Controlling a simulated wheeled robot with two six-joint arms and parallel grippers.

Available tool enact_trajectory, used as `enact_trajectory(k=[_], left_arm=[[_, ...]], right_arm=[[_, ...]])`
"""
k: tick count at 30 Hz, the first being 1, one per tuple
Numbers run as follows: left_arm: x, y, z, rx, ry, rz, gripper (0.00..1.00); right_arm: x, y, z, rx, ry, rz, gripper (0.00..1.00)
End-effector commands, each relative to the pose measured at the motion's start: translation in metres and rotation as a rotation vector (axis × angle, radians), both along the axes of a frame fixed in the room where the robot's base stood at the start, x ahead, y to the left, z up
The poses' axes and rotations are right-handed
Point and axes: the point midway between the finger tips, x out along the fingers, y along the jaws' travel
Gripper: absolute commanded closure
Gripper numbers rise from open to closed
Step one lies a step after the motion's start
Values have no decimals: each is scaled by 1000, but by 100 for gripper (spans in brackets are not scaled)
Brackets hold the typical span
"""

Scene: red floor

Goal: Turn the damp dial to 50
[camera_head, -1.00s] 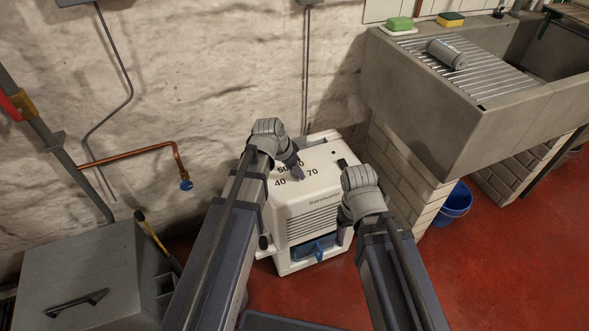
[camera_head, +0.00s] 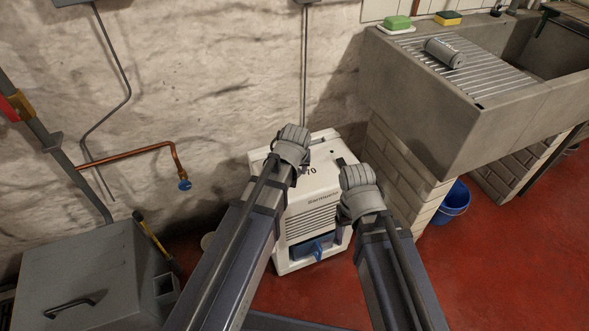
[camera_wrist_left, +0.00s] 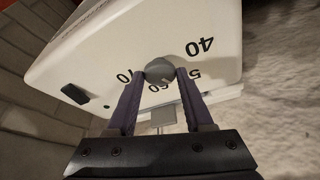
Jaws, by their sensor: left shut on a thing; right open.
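The white dehumidifier (camera_head: 318,195) stands on the floor against the wall, its top marked with numbers. The round grey damp dial (camera_wrist_left: 159,67) shows in the left wrist view, with 40, a partly covered 50, 60 and 70 around it. My left gripper (camera_wrist_left: 161,78) is shut on the dial, one finger on each side. I cannot make out where the dial points. In the head view my left gripper (camera_head: 292,152) hides the dial. My right gripper (camera_head: 350,208) is open and empty over the front right edge of the dehumidifier; its fingertips are mostly hidden.
A stone sink (camera_head: 440,105) on brick supports stands to the right, with a blue bucket (camera_head: 455,203) below. A grey box (camera_head: 85,270) is at the lower left. A copper pipe (camera_head: 130,153) runs along the wall. Red floor is free at right.

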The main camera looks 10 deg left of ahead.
Motion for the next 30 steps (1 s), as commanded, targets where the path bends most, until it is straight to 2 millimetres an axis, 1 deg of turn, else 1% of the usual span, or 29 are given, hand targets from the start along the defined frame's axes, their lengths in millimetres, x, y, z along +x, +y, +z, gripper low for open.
enact_trajectory(k=[9,26,27,30], left_arm=[[0,-1,0,-1,2,116,100],[0,-1,0,-1,3,142,100],[0,-1,0,-1,3,142,46],[0,-1,0,-1,2,142,35]], right_arm=[[0,0,0,0,0,0,25],[0,0,0,0,0,0,25],[0,0,0,0,0,0,25],[0,0,0,0,0,0,25]])
